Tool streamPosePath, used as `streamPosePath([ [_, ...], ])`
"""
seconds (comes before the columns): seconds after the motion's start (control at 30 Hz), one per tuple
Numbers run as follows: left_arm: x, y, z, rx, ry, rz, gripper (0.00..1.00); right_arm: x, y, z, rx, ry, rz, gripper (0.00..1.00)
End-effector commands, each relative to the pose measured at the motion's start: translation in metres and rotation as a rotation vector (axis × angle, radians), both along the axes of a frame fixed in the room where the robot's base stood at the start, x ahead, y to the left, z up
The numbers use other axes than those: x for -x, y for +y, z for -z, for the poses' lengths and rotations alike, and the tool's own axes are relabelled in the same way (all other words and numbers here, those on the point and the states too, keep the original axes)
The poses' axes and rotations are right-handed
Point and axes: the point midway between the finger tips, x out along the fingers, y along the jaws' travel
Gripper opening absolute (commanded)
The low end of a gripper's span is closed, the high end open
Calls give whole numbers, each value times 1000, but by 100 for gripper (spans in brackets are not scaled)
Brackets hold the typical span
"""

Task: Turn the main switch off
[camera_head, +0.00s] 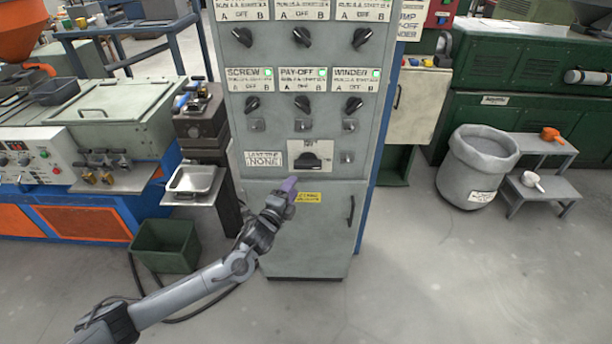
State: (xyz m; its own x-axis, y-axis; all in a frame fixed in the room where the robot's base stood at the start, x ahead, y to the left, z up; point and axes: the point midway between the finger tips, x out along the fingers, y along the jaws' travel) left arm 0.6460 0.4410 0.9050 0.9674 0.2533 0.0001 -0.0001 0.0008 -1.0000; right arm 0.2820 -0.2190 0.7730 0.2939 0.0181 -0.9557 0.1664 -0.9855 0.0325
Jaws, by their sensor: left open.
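The main switch (311,160) is a black rotary handle on a white plate, low on the front of the grey control cabinet (261,138). Its handle looks roughly horizontal; the lettering on its plate is too small to read. My left gripper (290,186), with purple at its fingertips, is just below and left of the switch plate, in front of the cabinet. It appears empty, and any gap between its fingers is hard to make out. I cannot tell whether it touches the cabinet. My right gripper is not in view.
Rows of black selector knobs (302,103) sit above the switch, with a "LAST TRIP NONE" label (264,159) to its left. A metal tray (195,181) and green bin (166,245) stand left. A grey sack bin (476,168) and step stool (541,190) stand right. Floor in front right is clear.

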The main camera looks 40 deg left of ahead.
Motion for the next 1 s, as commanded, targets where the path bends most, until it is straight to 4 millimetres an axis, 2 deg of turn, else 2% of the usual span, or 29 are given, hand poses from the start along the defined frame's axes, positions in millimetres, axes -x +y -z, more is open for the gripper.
streamPosePath([
  [0.6, -82, 22, 1, 2, -1, -2, 49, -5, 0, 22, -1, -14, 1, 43],
  [0.8, -96, 25, 0, 2, -1, 0, 49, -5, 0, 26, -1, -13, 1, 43],
  [1.0, -100, 26, 0, 1, 0, 0, 49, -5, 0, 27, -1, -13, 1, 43],
])
